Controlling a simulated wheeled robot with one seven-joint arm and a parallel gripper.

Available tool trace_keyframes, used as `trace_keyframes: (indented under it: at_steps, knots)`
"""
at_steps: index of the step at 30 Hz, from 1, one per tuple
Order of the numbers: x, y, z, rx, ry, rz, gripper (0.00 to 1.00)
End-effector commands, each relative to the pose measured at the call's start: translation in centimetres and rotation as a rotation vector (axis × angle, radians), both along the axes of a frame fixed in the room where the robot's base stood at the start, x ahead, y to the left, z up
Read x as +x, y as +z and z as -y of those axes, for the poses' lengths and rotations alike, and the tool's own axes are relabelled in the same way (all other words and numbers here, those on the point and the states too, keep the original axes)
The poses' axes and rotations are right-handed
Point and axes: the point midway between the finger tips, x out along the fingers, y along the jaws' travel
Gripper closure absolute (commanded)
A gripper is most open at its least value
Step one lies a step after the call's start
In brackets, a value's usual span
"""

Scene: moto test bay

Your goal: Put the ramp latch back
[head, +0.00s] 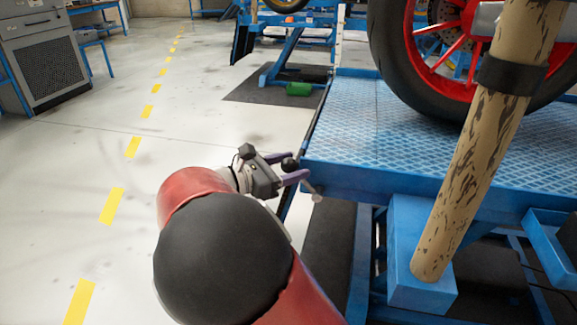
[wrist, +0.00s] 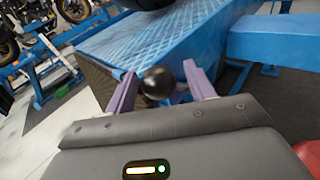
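In the wrist view the black knob (wrist: 158,83) sits between the fingers of my gripper (wrist: 159,72). A gap shows beside the knob, wider towards the right finger; I cannot tell whether the left finger touches it. The latch's rod is mostly hidden.
A motorcycle wheel (head: 460,50) with a red rim stands on the lift table. A worn tan post (head: 480,150) rises from a blue block (head: 408,245) at the right. A green object (head: 299,89) lies on a dark mat behind. The floor to the left is clear.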

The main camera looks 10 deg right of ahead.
Motion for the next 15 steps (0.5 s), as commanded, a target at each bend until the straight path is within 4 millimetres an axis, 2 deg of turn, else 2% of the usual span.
trace_keyframes:
  at_steps: [7,15]
  knots:
    - [-0.3,0.1,-0.7,0.000,0.002,0.000,0.46]
    - [-2.3,0.5,-4.7,0.000,0.004,0.000,0.46]
